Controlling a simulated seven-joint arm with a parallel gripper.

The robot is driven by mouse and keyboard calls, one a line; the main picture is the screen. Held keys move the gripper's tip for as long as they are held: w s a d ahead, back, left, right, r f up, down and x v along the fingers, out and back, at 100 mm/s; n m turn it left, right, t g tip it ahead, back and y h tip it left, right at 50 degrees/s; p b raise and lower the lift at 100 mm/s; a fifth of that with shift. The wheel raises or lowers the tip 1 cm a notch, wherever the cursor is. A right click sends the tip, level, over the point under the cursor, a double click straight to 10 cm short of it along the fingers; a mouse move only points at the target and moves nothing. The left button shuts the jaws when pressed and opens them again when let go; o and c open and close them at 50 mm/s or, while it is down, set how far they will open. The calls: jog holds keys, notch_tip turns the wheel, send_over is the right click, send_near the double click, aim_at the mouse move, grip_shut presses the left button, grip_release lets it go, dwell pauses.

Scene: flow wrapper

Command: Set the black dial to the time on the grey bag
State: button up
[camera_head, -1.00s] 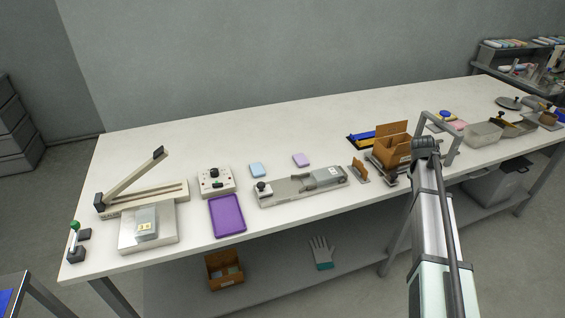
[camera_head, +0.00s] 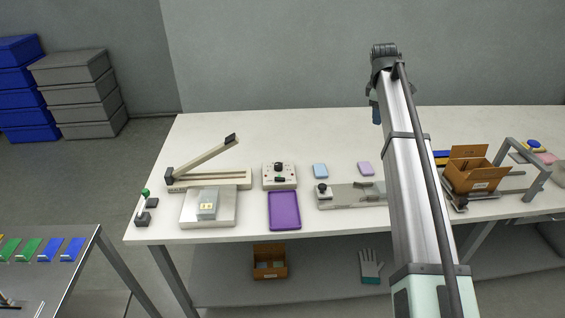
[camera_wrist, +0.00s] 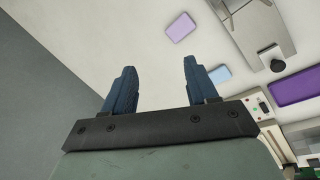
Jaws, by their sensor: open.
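The black dial (camera_head: 278,166) sits at the top of a small white control box (camera_head: 280,183) on the bench, left of centre. The box also shows at the right edge of the wrist view (camera_wrist: 262,108), where the dial is hard to make out. A small grey bag (camera_head: 208,206) with a pale yellow label lies on the metal plate of the scale at the left. Its print is too small to read. My gripper (camera_wrist: 160,88) is open and empty, high above the bench. In the head view its fingers are partly hidden behind my arm.
A sealer with a raised lever arm (camera_head: 205,165) stands left of the box. A purple tray (camera_head: 284,211) lies in front of the box. Blue (camera_head: 320,170) and lilac (camera_head: 365,168) pads lie to its right, beside a metal fixture (camera_head: 350,195). The back of the bench is clear.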

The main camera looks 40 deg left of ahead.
jog(key=s+a+f+n+g, duration=0.1)
jog(key=s+a+f, duration=0.1)
jog(key=s+a, duration=0.4)
jog(key=s+a+f+n+g, duration=0.15)
jog(key=s+a, duration=0.25)
jog(key=a, duration=0.5)
jog(key=n, duration=0.3)
send_over(278, 164)
notch_tip(278, 164, down, 4)
jog(key=shift+g, duration=0.45)
notch_tip(278, 164, down, 14)
jog(key=shift+r, duration=0.2)
jog(key=shift+c, duration=0.3)
jog(key=c, duration=1)
